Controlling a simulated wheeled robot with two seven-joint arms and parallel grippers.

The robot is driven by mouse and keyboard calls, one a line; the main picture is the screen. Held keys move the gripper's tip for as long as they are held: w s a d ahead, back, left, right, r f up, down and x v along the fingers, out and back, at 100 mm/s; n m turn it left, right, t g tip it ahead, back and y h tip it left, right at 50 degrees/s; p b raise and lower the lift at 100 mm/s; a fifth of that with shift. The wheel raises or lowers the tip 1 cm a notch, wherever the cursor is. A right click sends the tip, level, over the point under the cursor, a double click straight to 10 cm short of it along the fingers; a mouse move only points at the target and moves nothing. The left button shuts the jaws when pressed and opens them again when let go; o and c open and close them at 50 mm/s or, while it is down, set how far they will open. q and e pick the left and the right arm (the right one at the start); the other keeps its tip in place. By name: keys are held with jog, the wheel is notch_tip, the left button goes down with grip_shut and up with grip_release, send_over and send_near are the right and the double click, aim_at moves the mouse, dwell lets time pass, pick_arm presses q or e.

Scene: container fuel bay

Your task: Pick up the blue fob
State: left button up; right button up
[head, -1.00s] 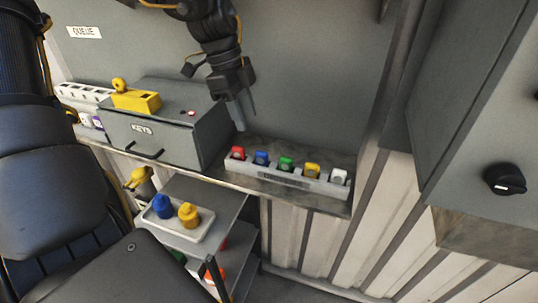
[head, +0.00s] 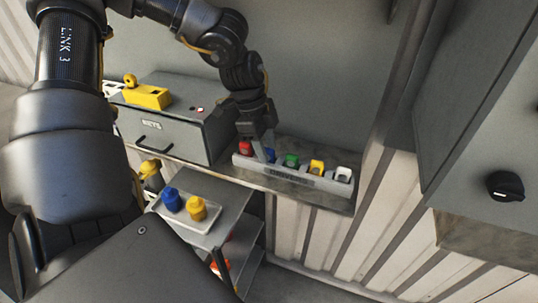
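The blue fob (head: 270,155) stands in a pale rack (head: 318,184) on the shelf, between the red fob (head: 245,148) and the green fob (head: 291,160). My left gripper (head: 263,152) points down from above with its fingertips right at the blue fob, partly covering it. One finger shows on the fob's left side; the other finger is not clear. I cannot tell whether the fingers touch or grip the fob. My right gripper is not in view.
A yellow fob (head: 316,167) and a white fob (head: 343,174) stand further right in the rack. A grey keys box (head: 185,140) carrying a yellow block (head: 147,96) is left of the gripper. A tray (head: 203,226) with blue and yellow bottles sits below.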

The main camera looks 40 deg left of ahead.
pick_arm(q)
jog(key=shift+d+f, duration=0.15)
jog(key=shift+f, duration=0.2)
jog(key=shift+c, duration=0.3)
grip_shut()
jog(key=shift+r, duration=0.1)
